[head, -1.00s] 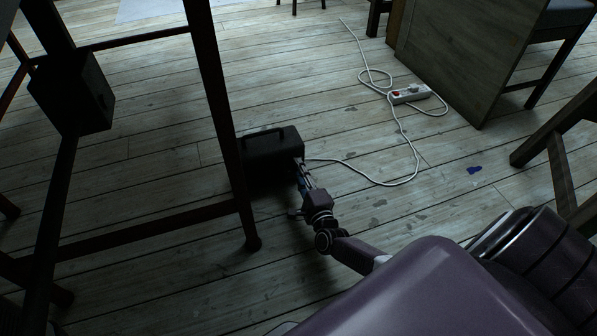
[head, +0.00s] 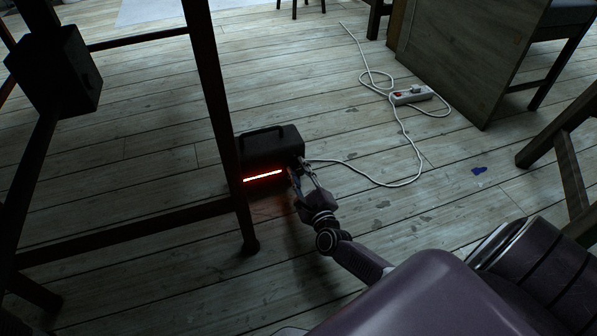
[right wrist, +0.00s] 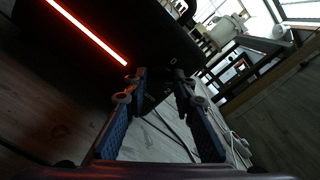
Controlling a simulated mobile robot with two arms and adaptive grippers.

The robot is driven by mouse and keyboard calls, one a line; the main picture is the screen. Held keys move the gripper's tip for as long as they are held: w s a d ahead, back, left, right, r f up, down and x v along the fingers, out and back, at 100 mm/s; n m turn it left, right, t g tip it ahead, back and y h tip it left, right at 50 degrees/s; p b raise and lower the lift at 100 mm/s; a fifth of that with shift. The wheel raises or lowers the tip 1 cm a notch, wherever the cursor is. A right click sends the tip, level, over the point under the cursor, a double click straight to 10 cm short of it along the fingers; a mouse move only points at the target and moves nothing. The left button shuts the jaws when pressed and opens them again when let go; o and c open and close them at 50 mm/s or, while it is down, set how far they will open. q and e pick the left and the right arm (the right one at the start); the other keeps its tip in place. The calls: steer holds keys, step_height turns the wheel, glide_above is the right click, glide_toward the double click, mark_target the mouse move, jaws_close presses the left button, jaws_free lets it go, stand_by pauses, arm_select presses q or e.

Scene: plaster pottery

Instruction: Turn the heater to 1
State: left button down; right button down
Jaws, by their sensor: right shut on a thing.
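The heater (head: 270,146) is a small black box with a top handle, standing on the floor behind a dark table leg. One red bar (head: 263,176) glows on its front; the bar also shows in the right wrist view (right wrist: 88,33). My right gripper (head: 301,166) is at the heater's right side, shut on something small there. In the right wrist view its fingers (right wrist: 160,78) reach to the dark heater side, around what looks like the knob. My left gripper is not in view.
A white cable (head: 375,181) runs from the heater to a white power strip (head: 411,94) with a red switch. A dark table frame (head: 215,110) stands close at left. A wooden cabinet (head: 462,55) is at upper right. Floor in front of the heater is clear.

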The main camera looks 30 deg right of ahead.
stand_by(0.5)
steer(key=c, duration=1.6)
jaws_free()
steer(key=shift+s, duration=0.1)
steer(key=v, duration=1.2)
steer(key=shift+a, duration=0.1)
